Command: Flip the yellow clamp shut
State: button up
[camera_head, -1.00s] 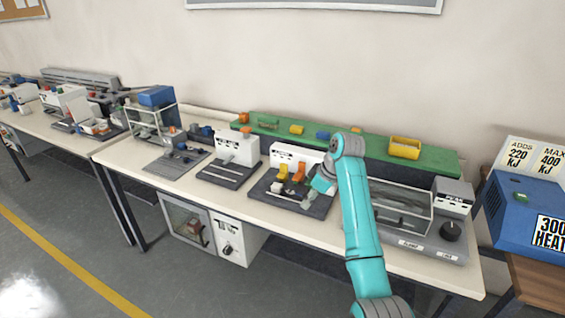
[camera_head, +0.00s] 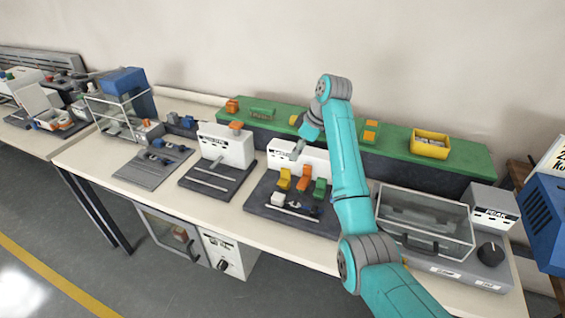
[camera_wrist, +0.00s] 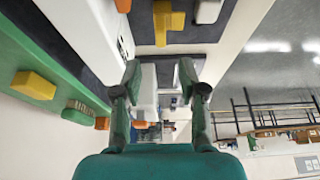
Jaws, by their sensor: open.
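The yellow clamp (camera_head: 284,179) stands on a dark fixture base (camera_head: 262,208) in front of a white box, beside an orange clamp (camera_head: 304,178) and a green clamp (camera_head: 320,188). In the wrist view the yellow clamp (camera_wrist: 162,22) shows at the top, just beyond the fingers. My gripper (camera_head: 297,150) is above and behind the yellow clamp, near the top of the white box. In the wrist view its two fingers (camera_wrist: 160,76) are apart with nothing held between them. The gripper looks clear of the clamp.
A white block (camera_head: 278,199) sits in front of the yellow clamp. The white box (camera_head: 287,157) is behind it. A green shelf (camera_head: 459,160) with a yellow bin (camera_head: 430,144) runs along the back. A clear-lidded machine (camera_head: 425,220) stands to the right.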

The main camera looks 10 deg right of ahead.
aim_at(286, 169)
jog(key=x, duration=1)
jog(key=shift+f, duration=0.25)
grip_shut()
